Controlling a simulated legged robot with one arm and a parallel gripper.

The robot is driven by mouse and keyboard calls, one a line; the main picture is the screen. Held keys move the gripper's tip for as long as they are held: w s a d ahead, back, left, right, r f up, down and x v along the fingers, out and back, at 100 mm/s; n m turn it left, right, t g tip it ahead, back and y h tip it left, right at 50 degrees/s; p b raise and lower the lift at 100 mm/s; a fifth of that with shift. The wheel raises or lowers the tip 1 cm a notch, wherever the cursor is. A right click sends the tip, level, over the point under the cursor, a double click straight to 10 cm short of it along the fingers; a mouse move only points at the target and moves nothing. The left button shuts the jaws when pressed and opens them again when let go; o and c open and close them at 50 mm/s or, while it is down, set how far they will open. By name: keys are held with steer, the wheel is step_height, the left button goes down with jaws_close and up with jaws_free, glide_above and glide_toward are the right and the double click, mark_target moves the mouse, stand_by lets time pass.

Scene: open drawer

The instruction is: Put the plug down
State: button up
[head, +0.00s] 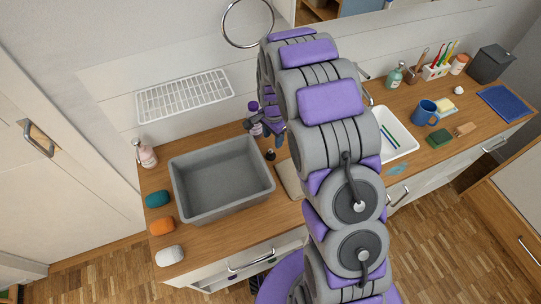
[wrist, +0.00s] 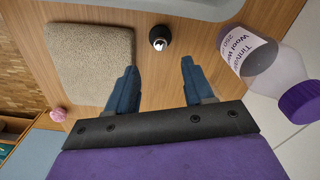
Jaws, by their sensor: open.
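The plug (wrist: 159,38), a small black round piece with a pale spot on top, stands on the wooden counter (wrist: 200,20) in the wrist view. It shows as a small dark shape in the head view (head: 270,155), just right of the grey basin. My gripper (wrist: 160,66) is open and empty. Its two blue fingers are spread apart, and in the wrist picture the plug lies just beyond the gap between the tips, with no finger touching it. In the head view my arm covers part of the counter around it.
A beige pad (wrist: 88,62) lies left of the plug in the wrist view. A labelled bottle with a purple cap (wrist: 303,100) is close to the right finger. The grey basin (head: 178,190) and a white sink (head: 401,151) flank my arm.

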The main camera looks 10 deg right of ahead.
mark_target(271, 150)
step_height(271, 150, down, 4)
steer(key=shift+r, duration=0.15)
steer(key=shift+a+f+b, duration=0.2)
steer(key=shift+f+b, duration=0.15)
steer(key=shift+f, duration=1)
steer(key=shift+a+f+b, duration=0.15)
steer(key=shift+f+b, duration=0.2)
steer(key=shift+f, duration=0.95)
steer(key=shift+r, duration=0.1)
steer(key=shift+c, duration=0.4)
steer(key=c, duration=0.8)
